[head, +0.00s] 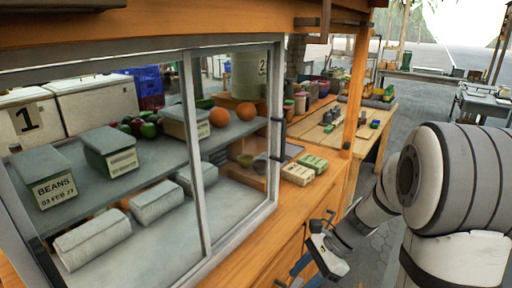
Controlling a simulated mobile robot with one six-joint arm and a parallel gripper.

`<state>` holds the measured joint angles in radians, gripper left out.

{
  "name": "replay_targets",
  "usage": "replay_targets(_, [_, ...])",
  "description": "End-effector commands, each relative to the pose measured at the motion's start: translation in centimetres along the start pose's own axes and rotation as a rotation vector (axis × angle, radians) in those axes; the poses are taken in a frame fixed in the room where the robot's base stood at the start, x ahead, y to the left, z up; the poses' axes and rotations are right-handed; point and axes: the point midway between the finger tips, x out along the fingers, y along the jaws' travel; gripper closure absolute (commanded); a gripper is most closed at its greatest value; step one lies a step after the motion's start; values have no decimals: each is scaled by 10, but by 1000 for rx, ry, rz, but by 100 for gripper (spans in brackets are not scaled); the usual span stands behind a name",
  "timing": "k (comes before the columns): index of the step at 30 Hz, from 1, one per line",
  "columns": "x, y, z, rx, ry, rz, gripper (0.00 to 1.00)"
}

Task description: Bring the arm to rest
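My gripper (311,262) is low in the middle of the head view, beside the front of the wooden counter (258,241). My white and grey arm reaches down to it from the right edge of the picture. The gripper seems to point down and to the left, with dark and blue parts at its end. I see nothing held in it, but its fingers are too small and too angled to tell how far apart they are.
A glass-fronted cabinet (192,170) with boxes and fruit stands at the left. Two labelled blocks (297,174) lie on the counter near its edge. A wooden post (355,90) rises behind the gripper. Paved floor (425,105) is open at the back right.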

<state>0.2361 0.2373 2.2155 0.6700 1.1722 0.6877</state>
Motion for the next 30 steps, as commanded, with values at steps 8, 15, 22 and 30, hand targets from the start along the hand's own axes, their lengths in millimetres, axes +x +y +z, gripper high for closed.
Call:
replay_targets(8, [-55,59,55,-613,355,94,56])
replay_targets(15, [-98,98,81,-1091,639,220,56])
replay_targets(22, [-119,114,88,-1324,786,304,56])
replay_targets(30, [-121,116,88,-1348,801,316,56])
